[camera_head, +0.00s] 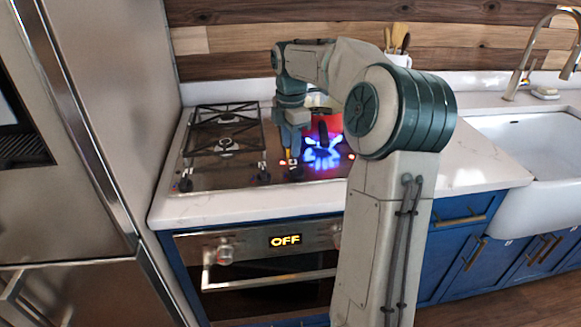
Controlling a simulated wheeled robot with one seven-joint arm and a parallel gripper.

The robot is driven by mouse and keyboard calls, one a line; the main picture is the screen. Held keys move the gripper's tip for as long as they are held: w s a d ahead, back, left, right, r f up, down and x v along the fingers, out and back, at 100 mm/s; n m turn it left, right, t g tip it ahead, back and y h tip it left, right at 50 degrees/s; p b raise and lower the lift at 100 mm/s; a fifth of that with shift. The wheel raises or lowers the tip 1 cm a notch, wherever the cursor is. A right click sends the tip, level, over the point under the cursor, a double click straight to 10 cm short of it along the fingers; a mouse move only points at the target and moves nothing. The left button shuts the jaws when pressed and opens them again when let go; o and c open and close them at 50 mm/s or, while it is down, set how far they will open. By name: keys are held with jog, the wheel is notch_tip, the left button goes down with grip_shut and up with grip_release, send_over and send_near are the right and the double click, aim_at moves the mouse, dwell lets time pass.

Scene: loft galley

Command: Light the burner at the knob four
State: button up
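The stovetop (225,177) is set in the white counter. Blue flame (321,155) burns at its front right burner. Along the front edge I see a dark knob at the far left (186,183), a second knob (262,177) and a third knob (295,173). Any knob further right is hidden behind my arm, and I cannot tell which is knob four. My gripper (289,158) points down just above and behind the third knob, left of the flame. Its fingertips are too small to show whether it is open or touches the knob.
A red pot (327,122) stands at the back right of the stovetop, partly behind my arm. Black grates (222,118) cover the left burners. A utensil crock (398,60), faucet (530,55) and white sink (535,150) are to the right.

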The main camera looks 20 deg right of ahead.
aim_at(291, 169)
notch_tip(291, 169, down, 7)
jog(key=shift+f, duration=0.2)
grip_shut()
